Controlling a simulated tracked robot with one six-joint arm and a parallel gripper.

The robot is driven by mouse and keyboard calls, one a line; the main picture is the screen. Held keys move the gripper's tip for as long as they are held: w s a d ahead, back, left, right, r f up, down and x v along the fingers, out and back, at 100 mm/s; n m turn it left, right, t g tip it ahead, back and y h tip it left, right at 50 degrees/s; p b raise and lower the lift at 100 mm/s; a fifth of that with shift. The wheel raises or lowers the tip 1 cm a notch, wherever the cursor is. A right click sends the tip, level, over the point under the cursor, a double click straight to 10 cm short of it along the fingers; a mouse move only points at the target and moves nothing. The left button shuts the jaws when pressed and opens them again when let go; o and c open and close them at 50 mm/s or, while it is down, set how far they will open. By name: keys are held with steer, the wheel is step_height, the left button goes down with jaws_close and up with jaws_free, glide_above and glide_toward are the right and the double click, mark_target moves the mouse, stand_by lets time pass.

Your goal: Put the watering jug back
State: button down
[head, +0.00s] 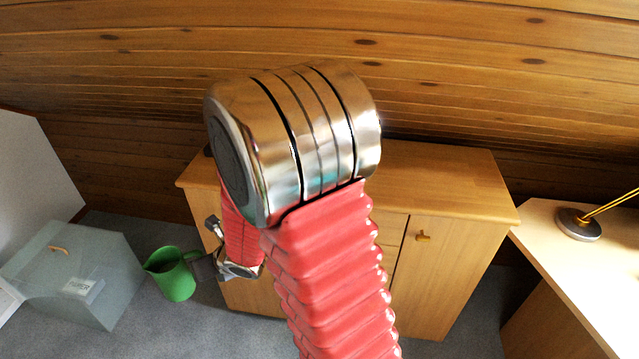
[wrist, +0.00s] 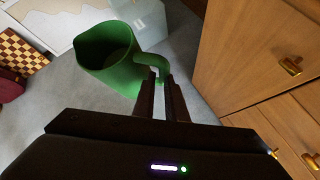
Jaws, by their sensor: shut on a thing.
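The green watering jug (head: 172,274) is at the lower left in the head view, between a grey box and the wooden cabinet. In the wrist view the jug (wrist: 110,60) is at the upper middle, its open mouth facing the camera and its handle towards my fingers. My gripper (wrist: 160,84) is shut on the jug's handle. In the head view my gripper (head: 203,268) is at the jug's right side, partly hidden by my arm. I cannot tell for sure whether the jug is clear of the floor.
A wooden cabinet (head: 445,262) stands close on the right of the jug. A grey lidded box (head: 72,268) with a label is on its left. A pale desk (head: 572,262) with a lamp base (head: 578,224) is at far right. A checkered board (wrist: 20,50) shows in the wrist view.

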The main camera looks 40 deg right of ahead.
steer(key=shift+a+r, duration=0.1)
steer(key=shift+a, duration=0.05)
steer(key=d+r+m, duration=0.1)
steer(key=d+r, duration=0.2)
steer(key=d, duration=0.6)
steer(key=s+d+r+h, duration=0.1)
steer(key=d+r, duration=0.3)
steer(key=d, duration=0.5)
steer(key=d+r+m, duration=0.1)
steer(key=d+r, duration=0.2)
steer(key=d, duration=0.7)
steer(key=s+d+r+m+h, duration=0.1)
steer(key=s+d+r, duration=0.1)
steer(key=s+d, duration=0.7)
steer(key=s+d+r+h, duration=0.1)
steer(key=s+d, duration=0.9)
steer(key=s, duration=0.3)
steer(key=shift+s+d+r+m, duration=0.15)
steer(key=shift+s+r+m, duration=0.25)
steer(key=w+d, duration=0.1)
steer(key=w, duration=1.5)
steer(key=shift+w, duration=0.4)
